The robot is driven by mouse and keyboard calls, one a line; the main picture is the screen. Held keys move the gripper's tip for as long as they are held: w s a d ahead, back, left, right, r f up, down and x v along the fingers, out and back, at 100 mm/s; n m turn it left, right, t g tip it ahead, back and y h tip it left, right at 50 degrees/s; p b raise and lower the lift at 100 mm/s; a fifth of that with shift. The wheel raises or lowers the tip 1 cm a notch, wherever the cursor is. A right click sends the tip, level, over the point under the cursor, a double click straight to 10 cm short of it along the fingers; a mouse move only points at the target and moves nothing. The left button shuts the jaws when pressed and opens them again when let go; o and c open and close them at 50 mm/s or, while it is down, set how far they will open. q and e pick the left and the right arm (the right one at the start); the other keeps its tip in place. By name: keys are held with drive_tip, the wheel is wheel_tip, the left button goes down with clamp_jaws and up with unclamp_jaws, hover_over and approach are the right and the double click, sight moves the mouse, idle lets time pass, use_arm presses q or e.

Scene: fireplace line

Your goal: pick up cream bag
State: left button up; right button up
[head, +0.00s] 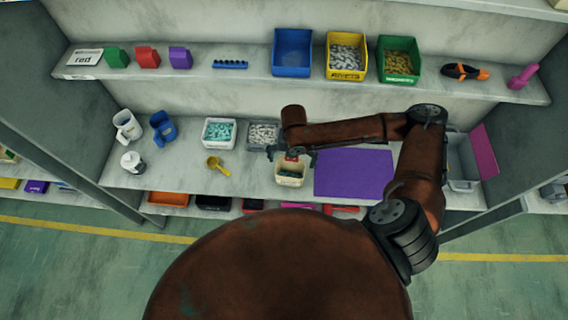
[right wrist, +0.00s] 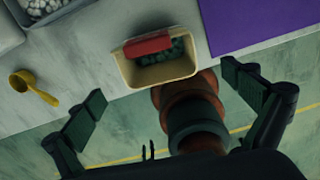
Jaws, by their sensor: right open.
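A cream open-topped container (head: 290,179) stands near the front edge of the middle shelf, left of a purple mat. I take it for the cream bag. It also shows in the right wrist view (right wrist: 162,75), with dark green pieces inside and a red block-like piece along its far rim. My right gripper (head: 291,156) is open above it. In the right wrist view its two fingers are spread wide on either side, apart from the container. My left gripper is in neither view.
The purple mat (head: 353,173) lies right of the container. A yellow scoop (head: 217,166) and bins of white (head: 263,134) and teal pieces (head: 219,133) are on its left. A grey bin (head: 462,160) stands at the right. The upper shelf (head: 262,84) overhangs behind.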

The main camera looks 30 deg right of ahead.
drive_tip(key=shift+w+f, duration=0.45)
drive_tip(key=shift+f, duration=0.15)
hover_over(290, 168)
drive_tip(key=s+a, duration=0.1)
drive_tip(key=s, duration=0.2)
wheel_tip(290, 168, down, 6)
drive_tip(key=shift+w+a+f+p, duration=0.15)
drive_tip(key=shift+a+f+p, duration=0.1)
drive_tip(key=shift+p, duration=0.2)
drive_tip(key=c, duration=1.5)
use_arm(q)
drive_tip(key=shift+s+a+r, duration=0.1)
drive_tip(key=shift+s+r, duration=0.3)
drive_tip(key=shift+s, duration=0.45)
use_arm(e)
drive_tip(key=shift+c, duration=0.2)
